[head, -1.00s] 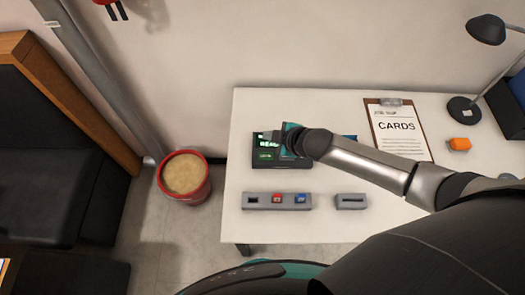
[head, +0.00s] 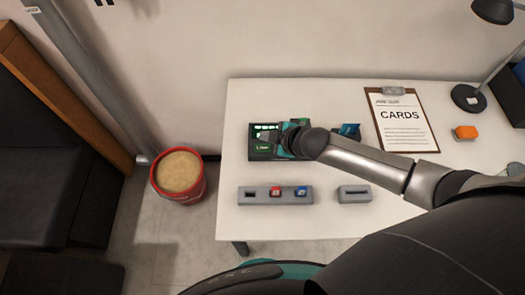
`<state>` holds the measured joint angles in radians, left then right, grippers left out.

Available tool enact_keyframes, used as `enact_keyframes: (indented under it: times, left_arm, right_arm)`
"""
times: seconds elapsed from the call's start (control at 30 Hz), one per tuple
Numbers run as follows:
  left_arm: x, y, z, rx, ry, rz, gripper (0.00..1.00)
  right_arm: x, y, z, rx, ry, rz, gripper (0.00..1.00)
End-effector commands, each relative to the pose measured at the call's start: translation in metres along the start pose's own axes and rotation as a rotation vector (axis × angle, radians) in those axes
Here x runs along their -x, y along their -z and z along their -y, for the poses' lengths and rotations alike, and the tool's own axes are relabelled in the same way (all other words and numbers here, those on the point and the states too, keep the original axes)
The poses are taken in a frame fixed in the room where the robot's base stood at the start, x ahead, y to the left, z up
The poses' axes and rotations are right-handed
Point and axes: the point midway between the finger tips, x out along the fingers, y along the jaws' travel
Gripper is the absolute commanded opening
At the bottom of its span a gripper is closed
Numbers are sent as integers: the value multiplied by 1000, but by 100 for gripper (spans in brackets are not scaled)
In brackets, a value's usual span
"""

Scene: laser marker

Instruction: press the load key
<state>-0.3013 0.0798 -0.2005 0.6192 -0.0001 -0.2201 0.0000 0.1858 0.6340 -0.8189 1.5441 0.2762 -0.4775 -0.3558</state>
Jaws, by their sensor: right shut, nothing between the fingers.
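The laser marker (head: 257,153) is a dark box at the left of the white table, with a lit green display (head: 265,129) on its top. A small green-lettered patch (head: 263,147) shows below the display; its lettering is too small to read surely. My right gripper (head: 285,138) is shut and empty, over the right part of the marker. My wrist hides that part of the marker, and I cannot tell whether the fingertips touch it. The load key cannot be picked out for sure. My left gripper is not in view.
In front of the marker lie a grey rack (head: 257,195) with small coloured pieces and a grey slotted block (head: 353,194). A CARDS clipboard (head: 402,138), an orange block (head: 466,132) and a lamp (head: 468,98) stand right. A red bin (head: 181,197) stands on the floor.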

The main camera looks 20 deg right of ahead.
Motion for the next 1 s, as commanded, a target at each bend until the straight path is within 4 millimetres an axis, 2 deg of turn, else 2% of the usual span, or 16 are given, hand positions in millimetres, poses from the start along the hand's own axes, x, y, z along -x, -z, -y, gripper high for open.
enact_keyframes:
  times: [0.03,0.1,0.27,1.0]
  left_arm:
    - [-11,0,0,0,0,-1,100]
    - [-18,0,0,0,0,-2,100]
    - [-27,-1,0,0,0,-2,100]
    - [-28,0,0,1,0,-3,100]
  right_arm:
    - [-7,-5,5,0,0,0,0]
    - [-13,-10,10,0,0,1,0]
    - [-23,-16,16,0,-1,-1,0]
    - [-24,-17,17,0,0,-1,0]
